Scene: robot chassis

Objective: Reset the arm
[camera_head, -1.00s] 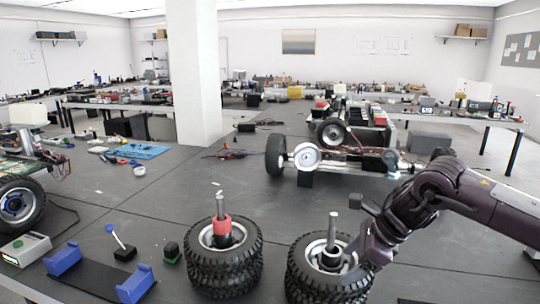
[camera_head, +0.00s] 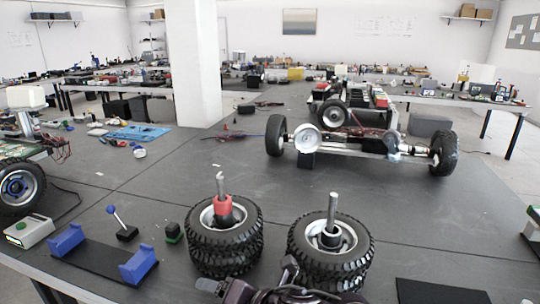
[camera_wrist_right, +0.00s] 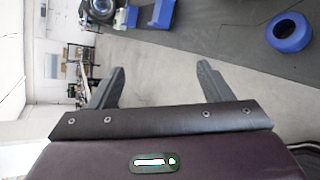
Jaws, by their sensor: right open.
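My right gripper (camera_wrist_right: 160,78) is open and empty in the right wrist view, its two dark fingers spread wide with floor and distant furniture behind them. In the head view, part of my dark purple right arm (camera_head: 275,292) shows low at the bottom edge, in front of the two tyre stacks. The rest of that arm is cut off by the frame. My left arm and gripper are in neither view.
Left tyre stack (camera_head: 226,262) has a red collar (camera_head: 223,206) on its post; right tyre stack (camera_head: 345,262) has a bare post. A blue stand (camera_head: 138,265), small joystick (camera_head: 126,232) and wheeled chassis (camera_head: 350,145) share the dark table. The table's middle is clear.

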